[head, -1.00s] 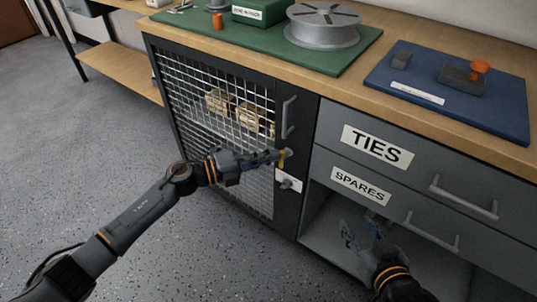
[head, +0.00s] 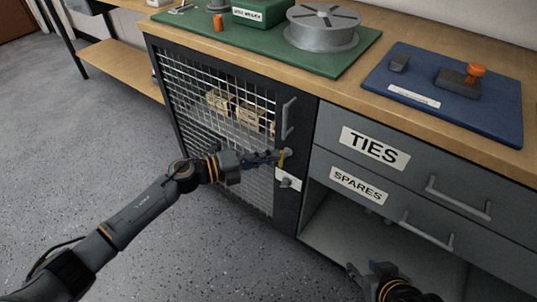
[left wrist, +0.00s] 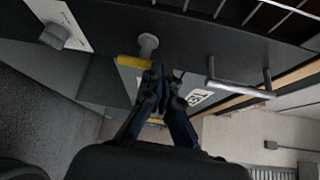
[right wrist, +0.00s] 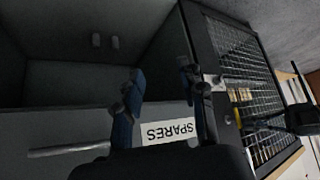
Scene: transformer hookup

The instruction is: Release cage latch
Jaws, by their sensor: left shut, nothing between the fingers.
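The dark cage door with wire mesh (head: 222,110) is shut in the head view. On its right frame is a latch, a yellow bar (head: 282,158) with a round grey knob; they also show in the left wrist view (left wrist: 134,62). Below it, a second grey knob sits on a white plate (head: 287,182). My left gripper (head: 270,157) is shut and empty, its tips close beside the yellow bar; I cannot tell if they touch. My right gripper (right wrist: 160,78) is open and empty, in front of the drawer unit; in the head view it is low at the bottom edge.
The cage door handle (head: 289,117) is above the latch. Drawers labelled TIES (head: 375,148) and SPARES (head: 358,186) are to the right, with an open bay (head: 345,235) below. The bench top holds a green mat (head: 245,42) and a blue board (head: 450,100). The floor at left is clear.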

